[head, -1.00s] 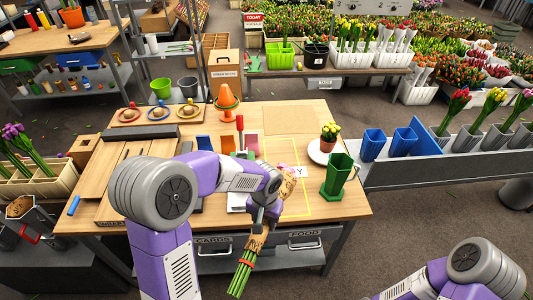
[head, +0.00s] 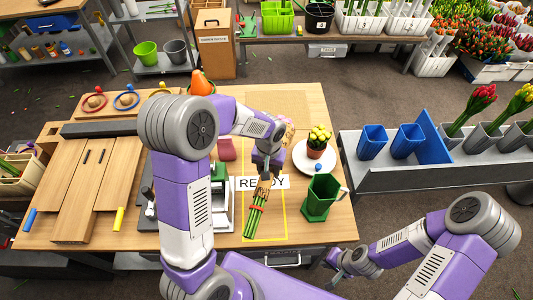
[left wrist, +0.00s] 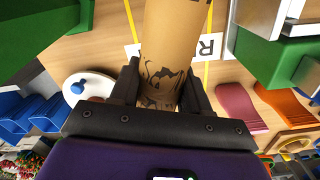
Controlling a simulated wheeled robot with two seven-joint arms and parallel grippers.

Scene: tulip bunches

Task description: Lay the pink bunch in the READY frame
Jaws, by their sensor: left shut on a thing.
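The bunch, in brown printed kraft paper (left wrist: 175,35), is held in my left gripper (left wrist: 160,95), which is shut around the wrapping. In the head view its green stems (head: 255,222) with a red band point toward me. The blossoms are mostly hidden behind my left arm. The bunch is over the yellow outline of the READY frame (head: 284,222), roughly lengthwise within it; whether it touches the table is unclear. The READY sign (head: 246,183) is partly covered by the bunch. My right gripper (head: 337,266) looks open and empty by the table's front right edge.
A green pitcher (head: 321,196) stands close right of the frame. A metal device with a green block (head: 218,172) stands left of the frame. Wooden boards (head: 75,190) fill the table's left.

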